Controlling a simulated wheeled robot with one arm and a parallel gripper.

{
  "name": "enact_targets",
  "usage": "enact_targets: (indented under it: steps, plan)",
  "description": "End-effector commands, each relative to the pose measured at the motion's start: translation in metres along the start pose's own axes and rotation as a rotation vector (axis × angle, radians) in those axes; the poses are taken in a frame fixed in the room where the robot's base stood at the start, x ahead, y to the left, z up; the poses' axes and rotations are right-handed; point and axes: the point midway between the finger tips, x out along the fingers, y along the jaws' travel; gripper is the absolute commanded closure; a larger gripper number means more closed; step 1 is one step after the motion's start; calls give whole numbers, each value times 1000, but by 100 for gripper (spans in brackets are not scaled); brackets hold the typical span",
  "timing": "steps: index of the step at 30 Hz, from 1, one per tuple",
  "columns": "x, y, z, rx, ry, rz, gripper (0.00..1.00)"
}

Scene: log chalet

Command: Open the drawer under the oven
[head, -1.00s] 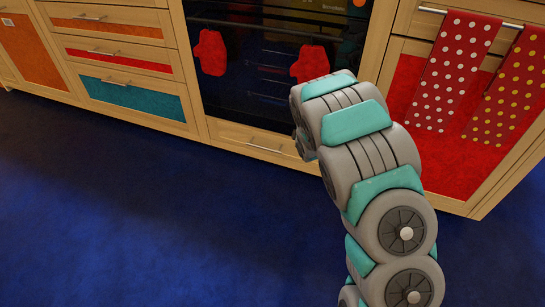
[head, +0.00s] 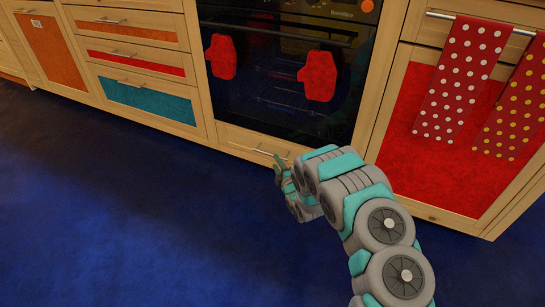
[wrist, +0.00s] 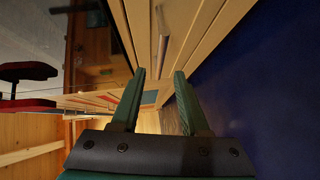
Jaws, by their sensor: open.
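The drawer under the oven (head: 245,142) is a low, pale wood front with a thin metal bar handle (head: 266,154). It looks closed. The black glass oven (head: 275,85) is right above it. My gripper (head: 279,166) is low in front of the drawer, close to the handle in the head view. In the wrist view my gripper (wrist: 160,75) has its two green fingers apart with nothing between them. The handle (wrist: 162,35) shows ahead, beyond the fingertips and roughly in line with the gap. I cannot tell whether a finger touches it.
Red oven mitts (head: 318,77) hang on the oven door. Drawers with orange, red and teal panels (head: 150,99) stand to the left. A red-panelled cabinet (head: 412,130) with dotted towels (head: 460,80) stands to the right. The blue floor (head: 130,220) is clear.

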Motion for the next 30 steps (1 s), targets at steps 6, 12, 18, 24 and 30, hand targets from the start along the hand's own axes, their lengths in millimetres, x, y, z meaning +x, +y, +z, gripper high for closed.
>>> enact_targets:
  steps: [6, 12, 18, 24, 30]
  plan:
    - [27, -1, 1, 4, -1, 1, 55]
    - [51, 0, 1, 2, -2, 2, 55]
    - [65, -1, 1, 3, -2, 0, 55]
    - [69, 0, 1, 2, -2, -2, 55]
    - [69, 0, 1, 2, -2, -2, 55]
